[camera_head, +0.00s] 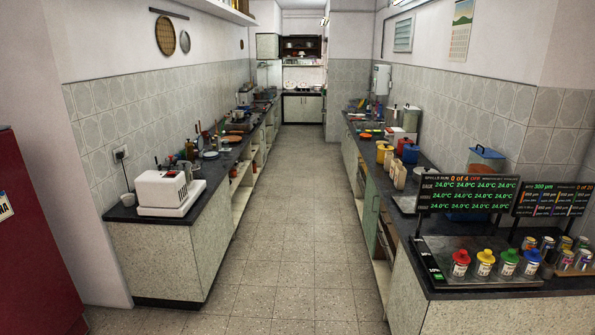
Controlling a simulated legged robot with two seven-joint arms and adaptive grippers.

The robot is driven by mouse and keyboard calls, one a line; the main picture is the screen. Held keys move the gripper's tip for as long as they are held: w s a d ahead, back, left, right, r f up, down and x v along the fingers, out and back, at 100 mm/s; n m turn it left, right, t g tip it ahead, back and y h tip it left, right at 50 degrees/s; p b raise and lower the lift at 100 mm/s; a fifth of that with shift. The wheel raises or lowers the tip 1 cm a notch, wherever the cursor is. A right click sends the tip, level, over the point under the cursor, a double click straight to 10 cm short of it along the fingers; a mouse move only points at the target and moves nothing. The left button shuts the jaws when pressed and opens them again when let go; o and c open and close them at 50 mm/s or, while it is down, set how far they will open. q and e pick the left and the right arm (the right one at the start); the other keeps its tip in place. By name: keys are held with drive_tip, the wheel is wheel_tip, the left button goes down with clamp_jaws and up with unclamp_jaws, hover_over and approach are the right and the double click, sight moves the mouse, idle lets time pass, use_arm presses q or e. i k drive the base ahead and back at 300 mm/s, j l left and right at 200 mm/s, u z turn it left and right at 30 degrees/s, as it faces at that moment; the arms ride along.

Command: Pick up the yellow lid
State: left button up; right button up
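The yellow lid (486,256) sits on a steel tumbler in a row on the near end of the right counter. A red lid (461,256) is to its left, and a green lid (510,256) and a blue lid (532,255) are to its right. Each coloured lid tops its own tumbler. Neither my left nor my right gripper shows in the head view.
Two dark display boards (466,193) stand behind the lids. The floor aisle (290,225) between the counters is clear. A white appliance (165,190) sits on the left counter.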

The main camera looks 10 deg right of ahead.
sight(386, 146)
drive_tip(key=i, duration=2.25)
drive_tip(key=i+j+z, duration=0.15)
drive_tip(key=i+z, duration=0.3)
drive_tip(key=i, duration=0.25)
drive_tip(key=i+j+z, duration=0.4)
drive_tip(key=i, duration=0.25)
drive_tip(key=i+j+z, duration=0.45)
drive_tip(key=i+j, duration=0.1)
drive_tip(key=i, duration=0.05)
